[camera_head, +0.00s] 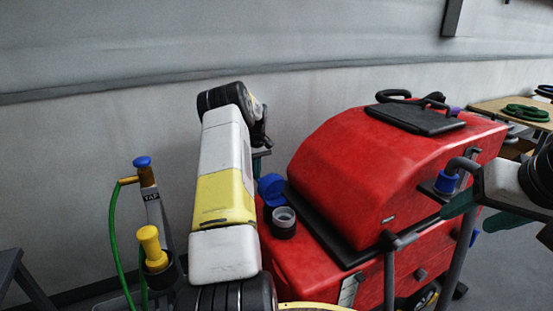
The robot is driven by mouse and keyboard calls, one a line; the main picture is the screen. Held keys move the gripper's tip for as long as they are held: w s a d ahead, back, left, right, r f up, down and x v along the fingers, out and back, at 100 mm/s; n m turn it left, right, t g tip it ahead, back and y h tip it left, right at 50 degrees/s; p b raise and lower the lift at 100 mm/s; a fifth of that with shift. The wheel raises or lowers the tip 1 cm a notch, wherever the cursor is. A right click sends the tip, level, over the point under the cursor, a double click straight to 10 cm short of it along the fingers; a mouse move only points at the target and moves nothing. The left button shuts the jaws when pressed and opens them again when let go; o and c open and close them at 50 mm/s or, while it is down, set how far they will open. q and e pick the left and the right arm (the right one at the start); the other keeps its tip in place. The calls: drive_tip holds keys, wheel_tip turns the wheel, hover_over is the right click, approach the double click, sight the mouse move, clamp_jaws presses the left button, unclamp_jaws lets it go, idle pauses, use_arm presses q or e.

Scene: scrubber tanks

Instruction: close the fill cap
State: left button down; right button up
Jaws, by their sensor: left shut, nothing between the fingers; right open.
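The red scrubber (365,165) stands right of centre. On its left side is a dark fill neck (284,226) with a pale open mouth. The blue fill cap (271,186) stands tilted up behind the neck, off the mouth. My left arm reaches up just left of the cap. My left gripper (262,150) is shut, above and slightly left of the cap and apart from it, mostly hidden behind the arm's wrist. My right gripper (485,212) is open and empty at the right edge, its teal fingers near the scrubber's handle.
A tap post with a blue knob (142,162) and green hose (113,240) stands at left, next to a yellow-topped fitting (151,240). The scrubber's grey handle bars (390,262) rise at front right. A wooden table (487,104) with a green coil (526,112) is at far right.

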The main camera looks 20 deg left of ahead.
use_arm(q)
drive_tip(key=shift+s+d+r, duration=0.45)
drive_tip(key=shift+s+d, duration=0.1)
drive_tip(key=shift+d, duration=0.15)
drive_tip(key=shift+s+d+r, duration=0.45)
drive_tip(key=shift+s+d, duration=0.05)
drive_tip(key=shift+d, duration=0.15)
